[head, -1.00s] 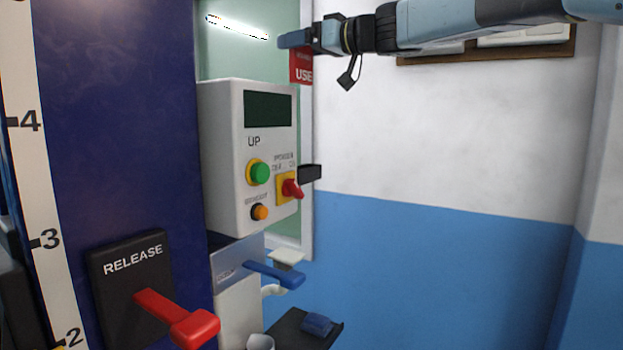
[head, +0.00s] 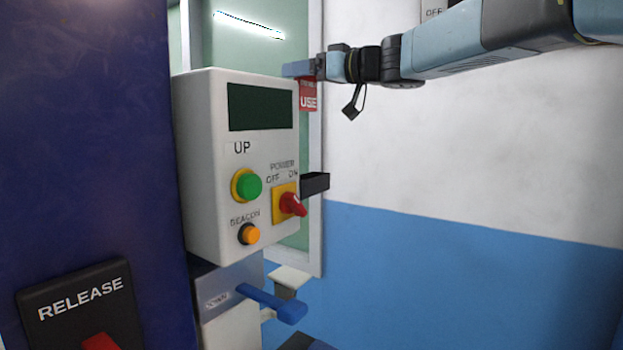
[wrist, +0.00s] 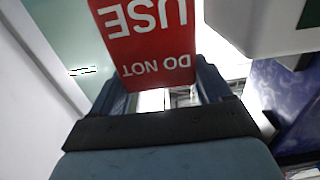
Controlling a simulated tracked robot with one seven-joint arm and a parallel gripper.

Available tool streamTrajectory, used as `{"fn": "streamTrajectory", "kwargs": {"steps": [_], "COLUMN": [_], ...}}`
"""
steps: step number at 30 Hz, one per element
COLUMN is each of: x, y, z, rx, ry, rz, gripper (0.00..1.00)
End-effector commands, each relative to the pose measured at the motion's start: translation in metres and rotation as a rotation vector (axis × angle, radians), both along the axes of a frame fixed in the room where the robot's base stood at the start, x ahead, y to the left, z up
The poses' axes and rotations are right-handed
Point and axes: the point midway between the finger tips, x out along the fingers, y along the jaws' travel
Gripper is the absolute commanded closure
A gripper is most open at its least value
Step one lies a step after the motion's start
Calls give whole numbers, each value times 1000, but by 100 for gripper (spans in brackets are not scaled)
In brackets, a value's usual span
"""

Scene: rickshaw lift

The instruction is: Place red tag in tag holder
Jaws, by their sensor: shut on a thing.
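My gripper (head: 300,70) is shut on the red tag (head: 308,97), which hangs below the fingers near the upper right of the control box. The tag shows white lettering, "USE" in the head view. In the wrist view the tag (wrist: 147,45) sits between the fingers, with "DO NOT USE" upside down. A small black open-topped holder (head: 315,184) sticks out from the right side of the control box, below the tag, likely the tag holder. The tag and the holder are apart.
The white control box (head: 225,160) carries a green button, a red power switch (head: 292,204) and an orange beacon button. A blue lever (head: 272,302) juts out below it. A blue column (head: 85,150) stands left.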

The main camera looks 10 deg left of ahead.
Motion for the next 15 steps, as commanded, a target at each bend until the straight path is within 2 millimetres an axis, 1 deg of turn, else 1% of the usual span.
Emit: {"fn": "streamTrajectory", "kwargs": {"steps": [6,15], "x": [7,10], "y": [-11,-14], "z": [-44,-107], "rx": [-1,0], "ry": [6,4], "rz": [-20,-26], "gripper": [52,52]}}
